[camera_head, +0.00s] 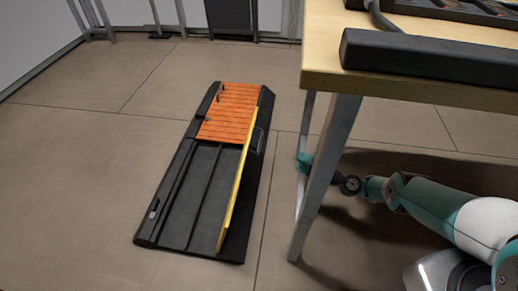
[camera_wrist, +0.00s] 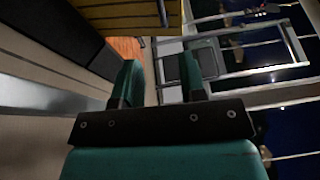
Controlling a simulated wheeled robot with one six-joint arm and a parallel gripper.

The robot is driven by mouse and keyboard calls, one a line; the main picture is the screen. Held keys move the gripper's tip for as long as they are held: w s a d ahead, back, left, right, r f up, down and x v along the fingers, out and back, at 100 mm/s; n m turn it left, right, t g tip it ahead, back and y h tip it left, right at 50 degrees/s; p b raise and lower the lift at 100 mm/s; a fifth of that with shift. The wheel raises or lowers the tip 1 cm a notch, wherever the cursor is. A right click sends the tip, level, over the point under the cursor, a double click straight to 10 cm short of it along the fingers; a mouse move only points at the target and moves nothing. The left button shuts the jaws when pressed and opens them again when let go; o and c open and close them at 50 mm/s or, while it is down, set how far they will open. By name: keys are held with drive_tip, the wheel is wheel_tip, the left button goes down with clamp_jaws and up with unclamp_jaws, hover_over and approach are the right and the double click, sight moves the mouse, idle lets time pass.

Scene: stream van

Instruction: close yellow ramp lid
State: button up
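The black ramp case (camera_head: 175,190) lies on the floor left of the table, its far part covered by orange slats (camera_head: 228,108). Its yellow lid (camera_head: 237,185) stands on edge, nearly upright, along the right side; the near compartment is uncovered. My gripper (camera_head: 303,162) is under the table beside the front leg, partly hidden by it, right of the lid and apart from it. In the wrist view my gripper (camera_wrist: 158,75) has its two teal fingers spread with nothing between them. An orange patch (camera_wrist: 126,47) shows beyond them, probably the slats.
A wooden table (camera_head: 430,85) stands at the right, with a black bar (camera_head: 430,55) on top. Its metal leg (camera_head: 325,175) is close to my arm. Metal frames (camera_head: 170,15) stand at the back wall. The floor (camera_head: 75,190) left of the case is clear.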

drive_tip(key=b, duration=0.7)
approach(261, 141)
drive_tip(key=b+x, duration=0.3)
drive_tip(key=b, duration=0.1)
drive_tip(key=b+x, duration=0.3)
drive_tip(key=b, duration=0.2)
drive_tip(key=b+x, duration=0.4)
drive_tip(key=shift+a+f, duration=0.1)
drive_tip(key=shift+f, duration=0.2)
clamp_jaws()
